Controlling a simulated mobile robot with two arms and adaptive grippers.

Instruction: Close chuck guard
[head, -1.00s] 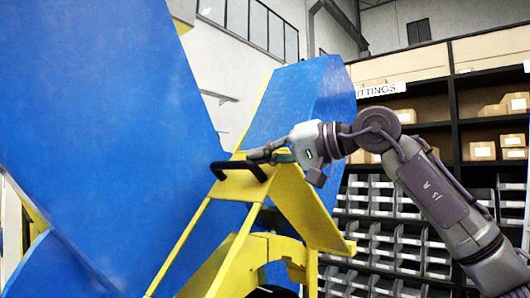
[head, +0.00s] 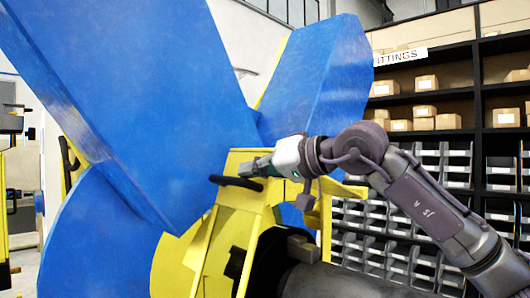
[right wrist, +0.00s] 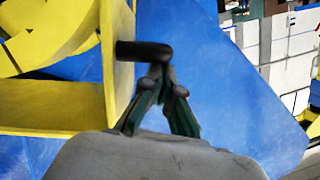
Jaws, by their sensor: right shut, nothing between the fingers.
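The yellow chuck guard (head: 237,215) stands in the middle of the head view, with a black bar handle (head: 236,183) on its upper front. My right gripper (head: 250,170) is shut and empty at the guard's top, right by the handle. In the right wrist view, the fingertips (right wrist: 160,72) meet just beside the handle (right wrist: 145,51); I cannot tell whether they touch it. The guard (right wrist: 60,108) fills the left of that view. The dark chuck (head: 268,262) sits below and behind the guard, partly hidden. My left gripper is not in view.
Large blue positioner plates (head: 140,85) fill the left and rise behind the guard (head: 318,75). A grey cylinder (head: 335,282) extends right from the chuck. Shelves with boxes and bins (head: 440,125) stand at the right rear.

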